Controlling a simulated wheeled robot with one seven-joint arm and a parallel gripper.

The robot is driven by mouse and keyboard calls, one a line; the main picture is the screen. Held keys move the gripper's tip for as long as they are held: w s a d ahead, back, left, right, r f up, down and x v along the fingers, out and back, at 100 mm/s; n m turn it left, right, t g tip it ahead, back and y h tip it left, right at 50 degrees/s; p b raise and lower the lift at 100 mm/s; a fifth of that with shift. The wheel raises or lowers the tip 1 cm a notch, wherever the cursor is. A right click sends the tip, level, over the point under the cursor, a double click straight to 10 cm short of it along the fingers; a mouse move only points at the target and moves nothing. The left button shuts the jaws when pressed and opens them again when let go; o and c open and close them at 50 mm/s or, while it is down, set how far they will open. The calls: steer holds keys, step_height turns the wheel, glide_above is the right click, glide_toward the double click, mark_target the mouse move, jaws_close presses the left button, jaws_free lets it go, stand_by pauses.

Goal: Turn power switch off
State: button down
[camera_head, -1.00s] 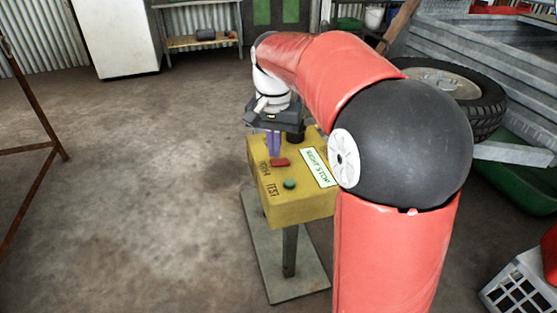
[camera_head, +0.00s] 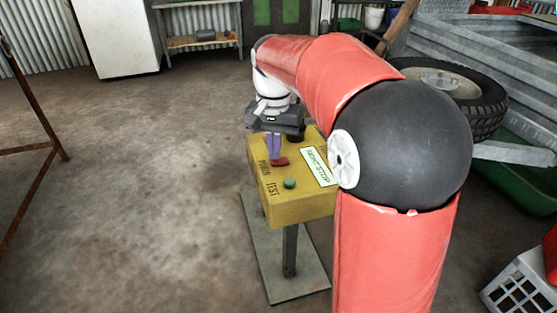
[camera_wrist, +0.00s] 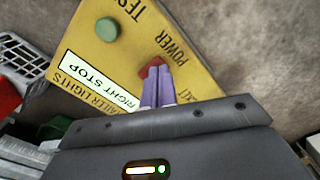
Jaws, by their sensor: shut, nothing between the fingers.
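The yellow control box (camera_head: 300,205) stands on a post with a flat metal base. A red switch (camera_head: 281,161) sits on its top beside the word POWER; it also shows in the wrist view (camera_wrist: 150,70). A green button (camera_head: 289,183) sits beside the word TEST. My gripper (camera_head: 273,155) points down at the box, its purple fingers together and empty. In the wrist view the fingertips (camera_wrist: 158,70) are at the red switch and cover part of it. I cannot tell whether they touch it or which way the switch is set.
A label reading RIGHT STOP (camera_head: 319,167) lies on the box top. A tyre (camera_head: 478,100) and a metal trailer stand at the right. A grey crate (camera_head: 522,287) is at the lower right. The concrete floor at the left is mostly clear.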

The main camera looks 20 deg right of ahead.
steer(key=shift+f+b, duration=0.35)
steer(key=shift+f, duration=0.25)
steer(key=shift+r, duration=0.15)
step_height(320, 180, up, 7)
steer(key=p, duration=0.7)
stand_by(0.5)
